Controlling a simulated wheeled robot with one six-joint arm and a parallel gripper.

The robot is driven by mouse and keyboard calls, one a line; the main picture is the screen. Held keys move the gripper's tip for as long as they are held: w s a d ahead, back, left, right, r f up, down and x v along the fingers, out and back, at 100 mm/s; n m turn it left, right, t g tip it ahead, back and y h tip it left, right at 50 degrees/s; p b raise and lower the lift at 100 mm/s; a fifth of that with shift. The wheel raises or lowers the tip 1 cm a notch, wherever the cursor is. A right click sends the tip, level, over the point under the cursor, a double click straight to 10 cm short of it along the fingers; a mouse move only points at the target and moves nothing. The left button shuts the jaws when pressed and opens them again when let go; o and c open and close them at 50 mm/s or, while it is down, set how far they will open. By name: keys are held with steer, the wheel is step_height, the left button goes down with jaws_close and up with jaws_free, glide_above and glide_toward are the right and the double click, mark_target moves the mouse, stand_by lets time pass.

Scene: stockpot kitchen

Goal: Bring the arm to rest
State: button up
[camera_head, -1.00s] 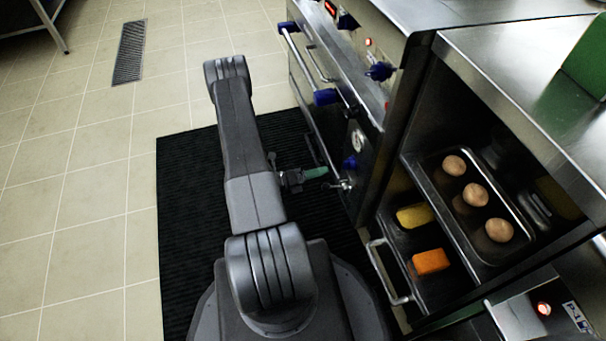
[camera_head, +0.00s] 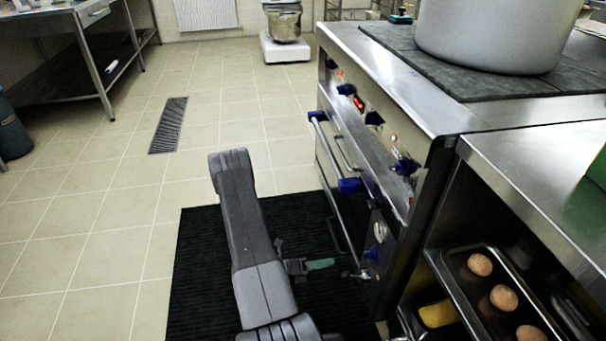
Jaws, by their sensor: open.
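My arm (camera_head: 248,230) reaches forward from the bottom of the picture over a black floor mat, with its elbow bent. My gripper (camera_head: 318,265) is small in the view, to the right of the forearm and in front of the stove's lower side. It is open. A green part shows at its tip, and I cannot tell whether this is a finger pad or another thing. I see no object clearly held. Much of the wrist is hidden behind the arm.
The stove (camera_head: 385,130) with blue knobs and handles stands close to the right of my gripper. A large pot (camera_head: 495,35) sits on top. The tiled floor (camera_head: 100,230) on the left is clear.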

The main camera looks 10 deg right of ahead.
mark_target(365, 256)
steer(key=shift+d, duration=0.1)
steer(key=shift+w+d+b, duration=0.2)
steer(key=shift+d+b, duration=0.3)
steer(key=shift+d, duration=1.75)
steer(key=shift+w+d+b, duration=0.15)
steer(key=shift+d+b, duration=0.3)
steer(key=shift+d, duration=1.8)
steer(key=shift+w+d+b, duration=0.2)
steer(key=shift+d+b, duration=0.3)
steer(key=shift+d, duration=1.75)
steer(key=shift+a, duration=0.1)
steer(key=shift+a, duration=0.55)
steer(key=s+a+p, duration=0.1)
steer(key=a+p, duration=0.2)
steer(key=a, duration=0.9)
steer(key=d+b, duration=0.1)
steer(key=d, duration=0.3)
steer(key=d+b, duration=0.1)
steer(key=d, duration=0.4)
steer(key=d+b, duration=0.1)
steer(key=d, duration=0.3)
steer(key=shift+w+d, duration=0.25)
steer(key=shift+w, duration=0.15)
steer(key=m, duration=0.6)
steer(key=shift+w, duration=0.1)
steer(key=shift+m, duration=2.5)
